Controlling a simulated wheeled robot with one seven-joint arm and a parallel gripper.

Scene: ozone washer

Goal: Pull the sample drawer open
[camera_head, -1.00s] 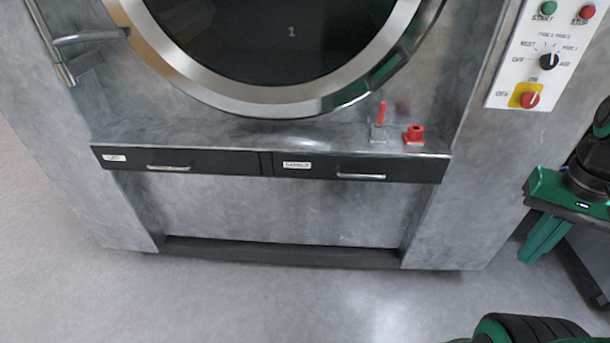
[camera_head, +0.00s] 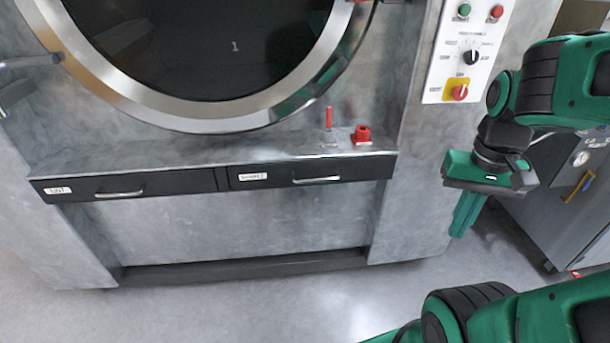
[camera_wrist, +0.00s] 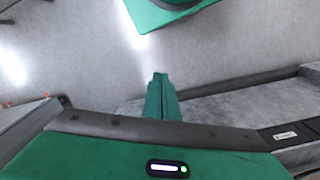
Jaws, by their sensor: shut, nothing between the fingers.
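The sample drawer (camera_head: 278,176) is the right one of two dark drawers under the machine's ledge. It has a white label (camera_head: 252,177) and a silver bar handle (camera_head: 316,180). Its front looks flush, so it appears closed. My gripper (camera_head: 463,228) is to the right of the drawer in the head view, apart from the handle, with its green fingers pointing down. In the wrist view my gripper (camera_wrist: 160,78) has its fingers together with nothing between them. A dark strip with a white label (camera_wrist: 285,135) shows at that view's right edge; I cannot tell which drawer it is.
The left drawer (camera_head: 160,184) also looks closed. A red upright pin (camera_head: 328,118) and a red block (camera_head: 362,134) stand on the ledge. A control panel (camera_head: 465,50) is above right. A grey cabinet (camera_head: 560,200) stands at the right. The floor in front is clear.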

